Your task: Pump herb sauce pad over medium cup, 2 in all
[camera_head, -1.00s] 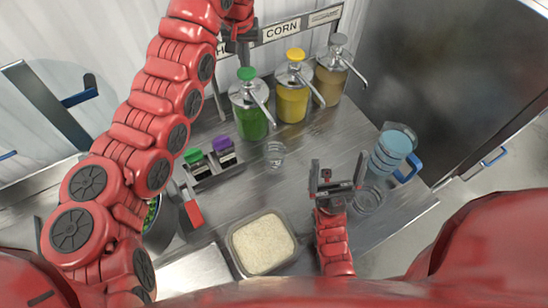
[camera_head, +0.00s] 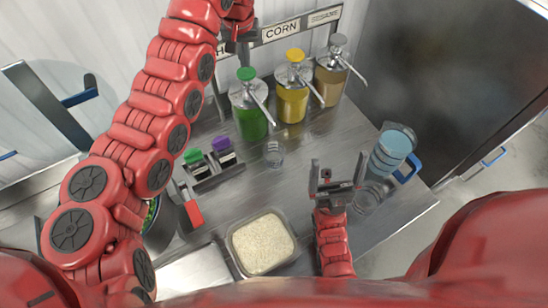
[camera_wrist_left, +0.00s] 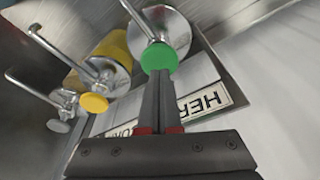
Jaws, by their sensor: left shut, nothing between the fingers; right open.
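The herb sauce dispenser (camera_head: 250,118) is a clear jar of green sauce with a metal spout and a green pump pad (camera_head: 246,73). The pad also shows in the left wrist view (camera_wrist_left: 158,58). My left gripper (camera_head: 238,42) is shut and empty; in the head view it is above and slightly left of the pad. In the left wrist view its fingertips (camera_wrist_left: 160,76) point at the pad and overlap its edge; I cannot tell whether they touch. A clear cup (camera_head: 274,153) stands below the green dispenser's spout. My right gripper (camera_head: 337,182) is open and empty over the front of the counter.
A yellow-topped dispenser (camera_head: 292,98) and a grey-topped one (camera_head: 331,78) stand right of the green one. A rice container (camera_head: 233,254) is at the front. Stacked blue cups (camera_head: 392,148) stand at the right. A holder with green and purple items (camera_head: 213,172) is left of the cup.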

